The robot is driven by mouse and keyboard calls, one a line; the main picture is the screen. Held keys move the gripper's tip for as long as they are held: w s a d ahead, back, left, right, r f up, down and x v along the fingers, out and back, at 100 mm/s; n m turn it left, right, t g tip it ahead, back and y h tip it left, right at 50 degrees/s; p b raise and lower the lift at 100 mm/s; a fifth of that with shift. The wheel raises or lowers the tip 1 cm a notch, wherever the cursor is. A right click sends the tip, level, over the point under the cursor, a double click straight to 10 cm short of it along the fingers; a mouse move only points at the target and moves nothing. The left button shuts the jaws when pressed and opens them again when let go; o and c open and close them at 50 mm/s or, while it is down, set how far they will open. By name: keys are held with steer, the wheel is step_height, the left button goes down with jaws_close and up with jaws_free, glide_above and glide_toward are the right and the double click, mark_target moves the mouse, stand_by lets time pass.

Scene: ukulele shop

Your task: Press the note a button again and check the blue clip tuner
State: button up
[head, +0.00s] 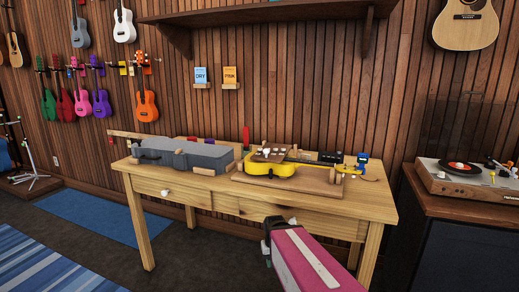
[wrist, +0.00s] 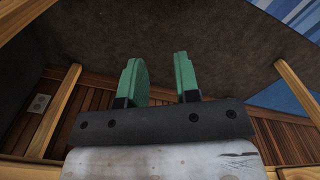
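A yellow ukulele (head: 270,169) lies on a wooden work board (head: 285,184) on the table. A small brown wooden box (head: 267,155) with light spots on top sits over its body; I cannot tell which spot is the note A button. A small blue thing, likely the clip tuner (head: 363,159), is at the ukulele's head end, on the right; its display is too small to read. My gripper (head: 268,232) is in front of the table, below its top and apart from everything. The wrist view shows its green fingers (wrist: 158,72) open and empty, over dark floor.
A grey case (head: 185,155) lies on the left of the wooden table (head: 218,190). A small black device (head: 330,157) stands behind the ukulele. A turntable (head: 465,176) sits on a cabinet at right. DRY (head: 201,76) and ITEM-like orange (head: 230,76) cards hang above.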

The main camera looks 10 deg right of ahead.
steer(key=shift+c, duration=0.3)
jaws_close()
